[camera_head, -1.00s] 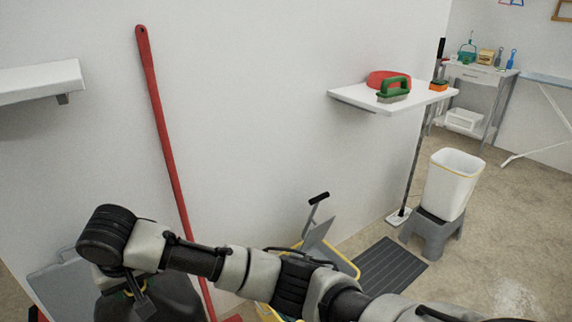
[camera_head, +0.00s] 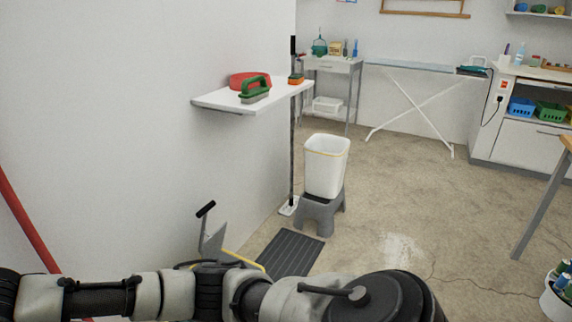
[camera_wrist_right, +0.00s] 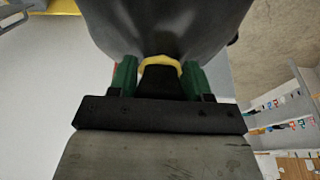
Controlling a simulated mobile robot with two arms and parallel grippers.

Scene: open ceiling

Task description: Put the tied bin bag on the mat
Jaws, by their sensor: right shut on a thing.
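The bin bag (camera_wrist_right: 170,28) is dark grey, with a yellow tie (camera_wrist_right: 160,64) round its neck, and fills the top of the right wrist view. My right gripper (camera_wrist_right: 158,78), with green fingers, is shut on the bag's neck at the tie. The bag and this gripper are outside the head view, where my arm crosses the bottom to the left edge. The mat (camera_head: 290,250) is dark grey and ribbed. It lies bare on the floor near the wall, its near end hidden by my arm. My left gripper is not in view.
A grey wringer (camera_head: 212,245) with a yellow rim stands left of the mat. A grey stool (camera_head: 320,212) bearing a white bin (camera_head: 326,168) stands just beyond it. A wall shelf (camera_head: 225,101) juts out above. Floor right of the mat is clear.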

